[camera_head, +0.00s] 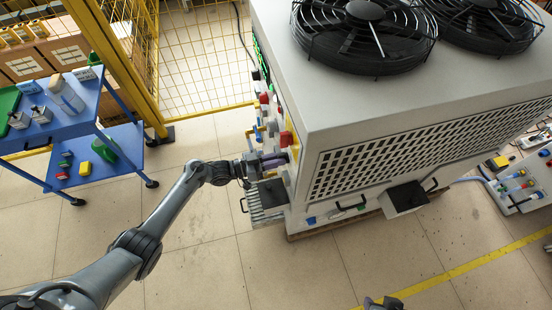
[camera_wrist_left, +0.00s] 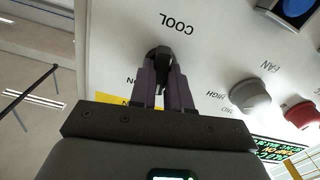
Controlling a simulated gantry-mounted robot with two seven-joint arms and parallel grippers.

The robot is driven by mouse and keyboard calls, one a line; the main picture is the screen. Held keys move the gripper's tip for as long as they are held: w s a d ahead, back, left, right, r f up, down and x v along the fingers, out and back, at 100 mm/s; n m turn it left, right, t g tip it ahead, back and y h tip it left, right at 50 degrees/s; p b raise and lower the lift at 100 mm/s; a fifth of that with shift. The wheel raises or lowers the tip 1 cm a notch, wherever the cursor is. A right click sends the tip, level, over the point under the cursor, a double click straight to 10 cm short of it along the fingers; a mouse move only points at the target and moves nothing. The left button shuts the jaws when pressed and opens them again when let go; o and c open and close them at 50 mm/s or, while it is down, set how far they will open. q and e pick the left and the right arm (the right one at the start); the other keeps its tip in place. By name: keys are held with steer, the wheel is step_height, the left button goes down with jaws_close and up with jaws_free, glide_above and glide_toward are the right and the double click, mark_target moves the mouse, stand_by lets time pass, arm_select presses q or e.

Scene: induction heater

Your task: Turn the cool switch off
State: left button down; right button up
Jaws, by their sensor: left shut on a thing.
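The cool switch is a black rotary knob (camera_wrist_left: 159,54) on the pale panel, below the upside-down word COOL (camera_wrist_left: 176,22) in the left wrist view. My left gripper (camera_wrist_left: 163,80) has its two purplish fingers on either side of this knob and is shut on it. The ON lettering beside a yellow label is partly covered by the gripper. In the head view my left gripper (camera_head: 273,161) reaches the left face of the large grey machine (camera_head: 350,120), and the knob itself is hidden there.
Beside the knob are a grey fan-speed knob (camera_wrist_left: 250,97), a red knob (camera_wrist_left: 301,115) and a blue button (camera_wrist_left: 297,8). A blue cart (camera_head: 60,135) and a yellow fence (camera_head: 205,60) stand at the left. The tiled floor in front is largely clear.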

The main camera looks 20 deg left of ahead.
arm_select(q)
steer(key=c, duration=1.1)
jaws_free()
steer(key=shift+s+a, duration=0.1)
steer(key=v, duration=1)
steer(key=shift+s+a, duration=0.2)
steer(key=shift+a, duration=0.05)
